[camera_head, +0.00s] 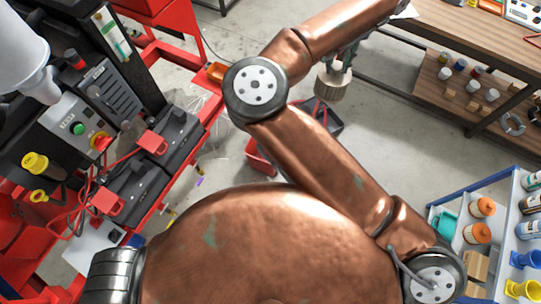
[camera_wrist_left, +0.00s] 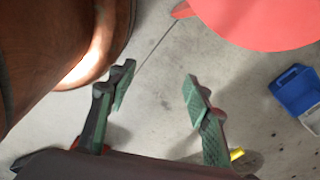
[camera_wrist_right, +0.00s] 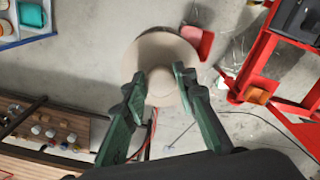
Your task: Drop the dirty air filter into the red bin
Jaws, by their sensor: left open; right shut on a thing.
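The dirty air filter (camera_head: 332,86) is a beige, round, ribbed piece. My right gripper (camera_head: 340,66) is shut on it and holds it above the floor in the head view. In the right wrist view the filter (camera_wrist_right: 160,50) sits between the two green fingers. A red bin (camera_head: 260,158) stands on the floor, left of and lower in the picture than the filter, partly hidden by my arm. A red container that looks like this bin (camera_wrist_right: 206,43) shows just beside the filter in the right wrist view. My left gripper (camera_wrist_left: 158,90) is open and empty over bare floor.
A red frame cart with black equipment (camera_head: 140,180) stands at left. A wooden workbench (camera_head: 460,40) is at upper right, a blue shelf cart (camera_head: 480,190) at lower right. A black object (camera_head: 325,118) lies near the bin. The left wrist view shows a blue box (camera_wrist_left: 296,90).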

